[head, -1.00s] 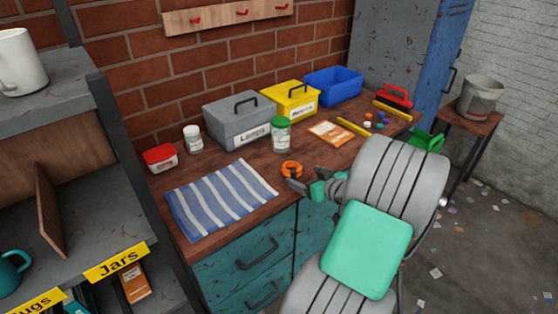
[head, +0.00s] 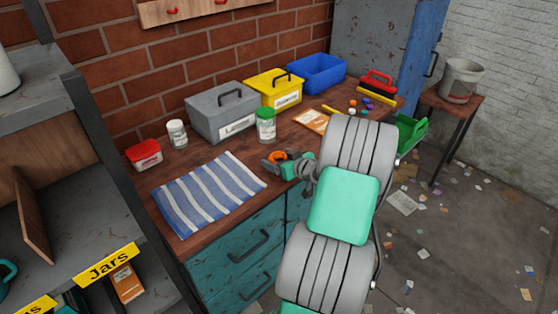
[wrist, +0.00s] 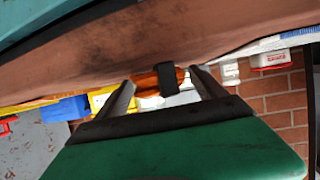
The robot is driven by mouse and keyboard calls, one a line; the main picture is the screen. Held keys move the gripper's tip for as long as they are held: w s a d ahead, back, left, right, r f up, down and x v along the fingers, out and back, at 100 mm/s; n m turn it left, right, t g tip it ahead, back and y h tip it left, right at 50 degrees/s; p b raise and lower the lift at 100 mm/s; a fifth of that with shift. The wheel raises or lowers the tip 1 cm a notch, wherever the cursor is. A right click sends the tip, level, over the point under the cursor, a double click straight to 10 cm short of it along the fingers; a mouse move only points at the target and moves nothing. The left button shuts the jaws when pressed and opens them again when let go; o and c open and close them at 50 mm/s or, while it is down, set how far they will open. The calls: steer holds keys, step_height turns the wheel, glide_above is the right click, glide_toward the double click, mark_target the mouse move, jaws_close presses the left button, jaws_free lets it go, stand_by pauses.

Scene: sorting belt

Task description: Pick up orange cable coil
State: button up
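The orange cable coil (head: 277,157) lies on the workbench near its front edge, right of the striped cloth. My gripper (head: 271,161) reaches it low over the bench top and partly covers it in the head view. In the wrist view, the coil (wrist: 144,81), with a black strap, shows between the two dark fingers. The fingers of my gripper (wrist: 163,79) are apart, one on each side of the coil. A gap to the finger shows at least on the right; contact on the left is unclear.
On the wooden bench, the blue-striped cloth (head: 207,192) lies left. A green-lidded jar (head: 266,126), grey box (head: 221,114), yellow box (head: 274,90) and blue bin (head: 317,74) stand behind. A white jar (head: 177,134) and red-lidded tub (head: 145,154) stand farther left.

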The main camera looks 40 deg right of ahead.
steer(key=c, duration=1.4)
steer(key=shift+o, duration=0.2)
steer(key=shift+r, duration=0.1)
